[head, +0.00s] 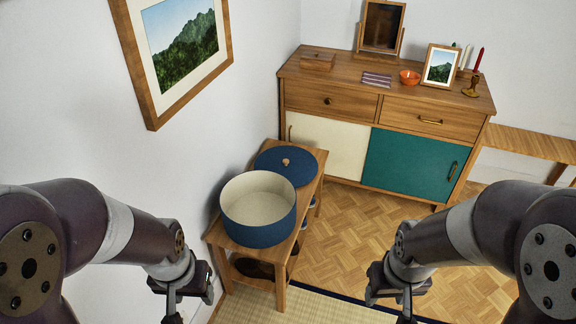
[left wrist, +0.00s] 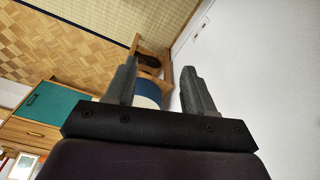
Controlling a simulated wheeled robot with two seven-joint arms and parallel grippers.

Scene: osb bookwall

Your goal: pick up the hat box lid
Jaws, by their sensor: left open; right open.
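The hat box lid (head: 302,171) is a flat dark blue disc with a small wooden knob. It lies on the wooden bench (head: 224,236), behind the hat box (head: 262,236). The round hat box is blue outside and cream inside, and stands open and empty on the bench, hiding the lid's near edge. My left gripper (head: 178,300) is low at the left, in front of the bench and apart from the lid. In the left wrist view its fingers (left wrist: 158,72) are spread, with nothing held. My right gripper (head: 393,300) is open, low at the right over the floor.
A wooden sideboard (head: 330,101) stands behind the bench, carrying a mirror, a bowl (head: 410,77), a framed picture and candles. The wall (head: 75,110) runs close along the bench's left side, with a framed picture (head: 180,45). The parquet floor (head: 350,230) to the right is clear.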

